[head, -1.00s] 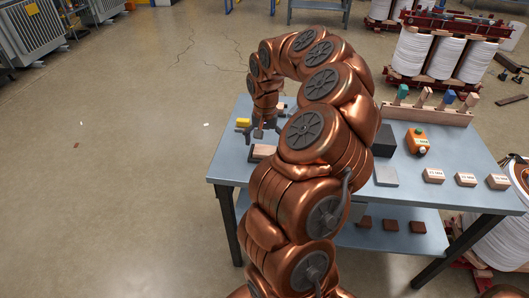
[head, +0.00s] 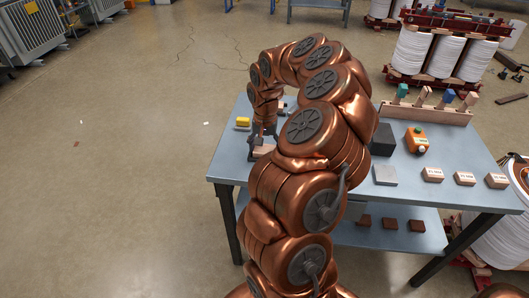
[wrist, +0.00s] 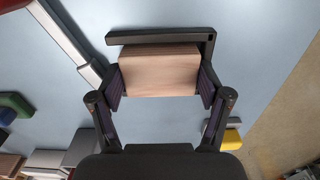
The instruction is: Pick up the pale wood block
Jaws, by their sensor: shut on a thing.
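The pale wood block (wrist: 160,72) sits between the two finger pads of my gripper (wrist: 161,86) in the wrist view, with both pads against its sides. A dark L-shaped edge piece lies along the block's far side and corner. In the head view my gripper (head: 263,134) is low over the left part of the blue-grey table, and the block (head: 262,150) shows only partly beneath it. Whether the block touches the table is hard to tell.
A yellow block (head: 243,122) lies just left of my gripper, near the table's left edge (head: 222,150). A dark block (head: 383,140), an orange device (head: 417,139), a grey plate (head: 385,175) and several labelled wood blocks (head: 465,178) stand to the right. A rack (head: 427,112) holds coloured-handled tools at the back.

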